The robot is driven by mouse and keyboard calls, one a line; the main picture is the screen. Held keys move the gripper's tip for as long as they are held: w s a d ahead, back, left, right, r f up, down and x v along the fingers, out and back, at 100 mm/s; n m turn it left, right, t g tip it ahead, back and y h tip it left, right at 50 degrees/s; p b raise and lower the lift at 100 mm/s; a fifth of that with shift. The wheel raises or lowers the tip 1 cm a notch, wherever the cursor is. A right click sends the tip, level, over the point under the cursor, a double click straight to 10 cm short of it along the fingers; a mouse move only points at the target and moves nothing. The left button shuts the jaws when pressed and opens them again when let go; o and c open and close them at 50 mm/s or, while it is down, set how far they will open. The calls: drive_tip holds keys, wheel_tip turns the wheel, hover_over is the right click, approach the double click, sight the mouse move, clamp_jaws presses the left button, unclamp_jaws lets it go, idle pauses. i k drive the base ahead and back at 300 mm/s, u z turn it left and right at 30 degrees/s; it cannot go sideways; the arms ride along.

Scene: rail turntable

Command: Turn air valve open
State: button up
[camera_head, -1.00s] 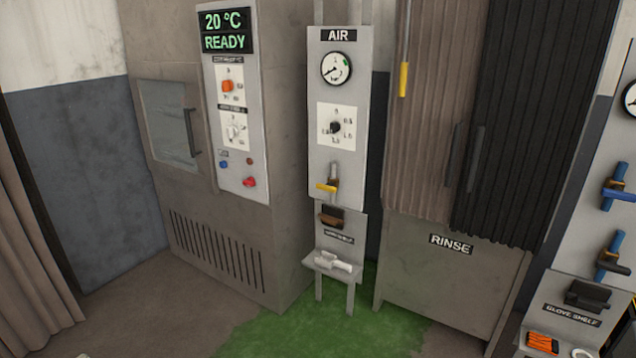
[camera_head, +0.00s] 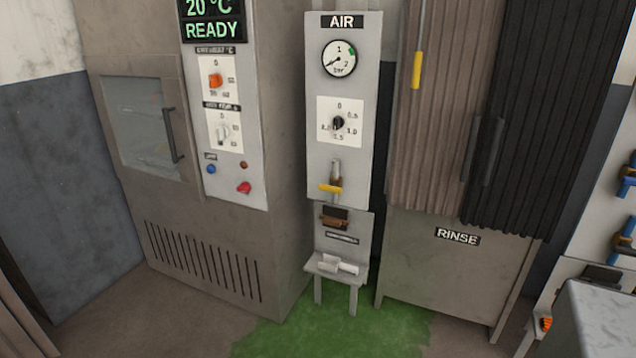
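The air panel (camera_head: 319,110) is a narrow light-grey board with an AIR label at its top. A round pressure gauge (camera_head: 339,58) and a black knob (camera_head: 338,123) on a white scale plate sit on it. Below them is the air valve (camera_head: 331,188), with a yellow lever lying roughly sideways across a brass-coloured body. The gauge needle points to the lower left. My gripper is not in view. Nothing touches the valve.
A machine (camera_head: 215,260) with a READY display, knobs and a glass door stands left. A RINSE cabinet (camera_head: 440,270) with dark strip curtains stands right. A small shelf (camera_head: 318,268) with a white object juts out below the panel. Green floor (camera_head: 330,330) lies clear in front.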

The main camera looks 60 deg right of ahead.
sight(332, 188)
drive_tip(key=i, duration=2)
drive_tip(key=u, duration=1.3)
drive_tip(key=k, duration=0.15)
drive_tip(key=z, duration=2.8)
drive_tip(key=i, duration=0.45)
drive_tip(key=z, duration=0.1)
